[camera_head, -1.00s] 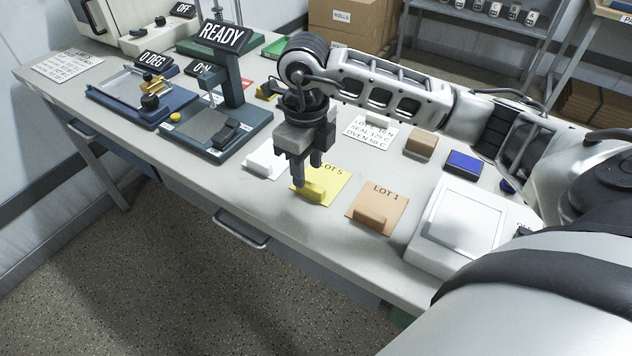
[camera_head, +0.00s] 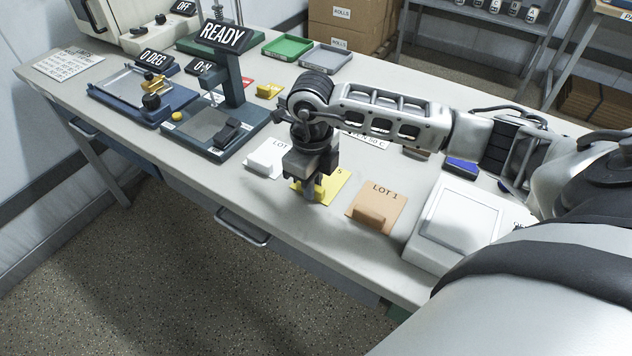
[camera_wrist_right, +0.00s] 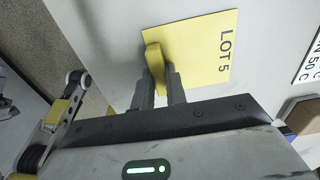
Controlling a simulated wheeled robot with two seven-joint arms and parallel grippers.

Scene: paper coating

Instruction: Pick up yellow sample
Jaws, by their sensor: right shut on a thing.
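The yellow sample (camera_head: 335,184) is a flat square sheet marked LOT 5 with a raised yellow tab on it, lying at the front part of the bench. It also shows in the right wrist view (camera_wrist_right: 203,55), with the tab (camera_wrist_right: 153,58) at its left edge. My right gripper (camera_head: 312,194) is low over the sample, its fingers shut on the tab. The right wrist view shows the fingertips (camera_wrist_right: 160,75) on either side of the tab. The gripper hides part of the sheet in the head view. My left gripper is not in view.
A white sample (camera_head: 265,157) lies to the left and a tan LOT 1 sample (camera_head: 390,203) to the right. A white boxed device (camera_head: 461,222) stands further right. Blue-based instruments (camera_head: 212,128) stand to the left. Green (camera_head: 287,47) and grey (camera_head: 326,57) trays lie behind.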

